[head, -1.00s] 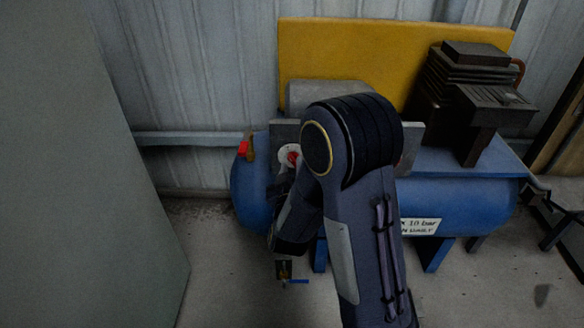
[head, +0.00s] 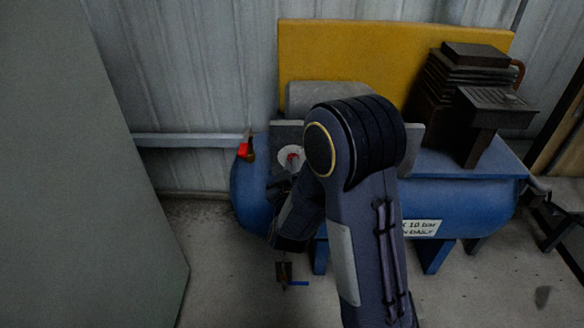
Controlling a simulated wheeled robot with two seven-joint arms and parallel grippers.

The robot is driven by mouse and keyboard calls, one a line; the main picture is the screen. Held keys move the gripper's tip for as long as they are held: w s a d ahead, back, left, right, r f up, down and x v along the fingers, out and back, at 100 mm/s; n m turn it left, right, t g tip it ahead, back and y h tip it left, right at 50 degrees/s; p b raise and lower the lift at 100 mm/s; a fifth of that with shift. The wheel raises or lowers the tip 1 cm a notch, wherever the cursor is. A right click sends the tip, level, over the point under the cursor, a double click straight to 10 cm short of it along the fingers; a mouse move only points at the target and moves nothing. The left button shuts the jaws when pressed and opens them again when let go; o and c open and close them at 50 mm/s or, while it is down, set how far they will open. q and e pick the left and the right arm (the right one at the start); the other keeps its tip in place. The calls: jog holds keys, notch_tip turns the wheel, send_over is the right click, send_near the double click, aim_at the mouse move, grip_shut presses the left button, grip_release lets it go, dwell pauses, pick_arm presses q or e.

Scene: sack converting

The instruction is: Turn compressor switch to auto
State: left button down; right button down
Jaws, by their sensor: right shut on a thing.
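The compressor is a blue horizontal tank (head: 462,205) on legs, against the metal wall. A grey panel (head: 284,134) sits at its left front. My right arm crosses in front of the tank and covers much of the panel. My right gripper (head: 284,184) is at the panel by the red switch, mostly hidden by the wrist. It is shut on the switch, as far as the view shows. My left gripper is not in view.
A red-handled valve (head: 246,150) stands at the tank's left end. A drain valve with a blue lever (head: 297,283) hangs low in front. The dark pump (head: 470,85) and a yellow guard (head: 350,50) are above. A grey-green panel (head: 75,180) stands at left.

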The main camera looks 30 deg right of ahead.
jog(key=shift+s+d+f+m+b, duration=0.1)
jog(key=shift+d+m+b, duration=0.05)
jog(key=shift+m+b, duration=5.05)
jog(key=shift+m+p, duration=0.5)
jog(key=shift+m, duration=0.3)
jog(key=c, duration=1.5)
grip_release()
jog(key=p+v, duration=0.2)
jog(key=v, duration=0.6)
jog(key=shift+d, duration=0.1)
